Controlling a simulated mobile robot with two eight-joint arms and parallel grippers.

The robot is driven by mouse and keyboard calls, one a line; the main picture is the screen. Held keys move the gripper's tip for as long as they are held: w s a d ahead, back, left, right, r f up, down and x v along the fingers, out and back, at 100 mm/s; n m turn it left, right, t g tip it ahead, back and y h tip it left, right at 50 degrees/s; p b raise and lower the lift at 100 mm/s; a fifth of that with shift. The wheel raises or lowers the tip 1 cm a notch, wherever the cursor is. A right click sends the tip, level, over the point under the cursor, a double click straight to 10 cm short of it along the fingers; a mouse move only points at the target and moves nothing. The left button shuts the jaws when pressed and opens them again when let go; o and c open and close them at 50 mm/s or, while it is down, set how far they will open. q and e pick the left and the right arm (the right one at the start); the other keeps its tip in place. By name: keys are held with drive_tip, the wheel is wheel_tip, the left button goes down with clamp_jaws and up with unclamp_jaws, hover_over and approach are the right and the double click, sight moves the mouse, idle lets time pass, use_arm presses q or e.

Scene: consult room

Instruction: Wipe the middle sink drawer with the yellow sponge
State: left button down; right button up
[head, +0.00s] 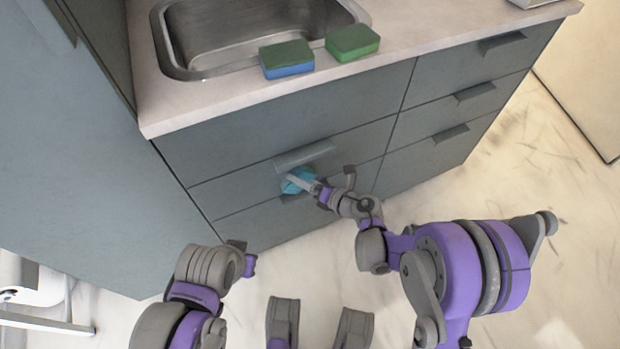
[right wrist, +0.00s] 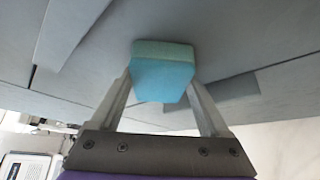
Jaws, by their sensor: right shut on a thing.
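The middle sink drawer (head: 236,185) is a grey-blue front below the sink, with a long grey handle (head: 304,155) along its top. My right gripper (head: 305,184) is shut on a light-blue sponge (head: 290,187), held at the lower part of this drawer front, under the handle. In the right wrist view the sponge (right wrist: 163,78) sits between both fingers, its far end against or very close to the grey front; contact is not certain. I see no clearly yellow sponge. My left gripper (head: 246,258) is low, away from the drawers, and its fingers are not clear.
A green-and-blue sponge (head: 287,60) and a green sponge (head: 352,42) lie on the counter (head: 225,88) beside the metal sink (head: 250,30). Several drawers with protruding handles (head: 475,91) are at the right. A tall grey cabinet (head: 70,150) stands left. Floor shows at the right.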

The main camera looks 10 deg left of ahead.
sight(289, 186)
drive_tip(key=shift+s+a, duration=0.65)
drive_tip(key=shift+a, duration=0.3)
drive_tip(key=shift+s+a, duration=0.6)
drive_tip(key=shift+a, duration=0.3)
drive_tip(key=shift+s+d+b, duration=0.3)
drive_tip(key=shift+s+d, duration=0.45)
drive_tip(key=shift+s, duration=0.2)
drive_tip(key=shift+s+d+b, duration=0.25)
drive_tip(key=shift+s+d, duration=0.5)
drive_tip(key=shift+s, duration=0.15)
drive_tip(key=shift+s+d, duration=0.35)
drive_tip(key=shift+s, duration=0.25)
drive_tip(key=shift+s+d, duration=0.45)
drive_tip(key=shift+s, duration=0.15)
drive_tip(key=shift+s+d, duration=0.4)
drive_tip(key=shift+s, duration=0.2)
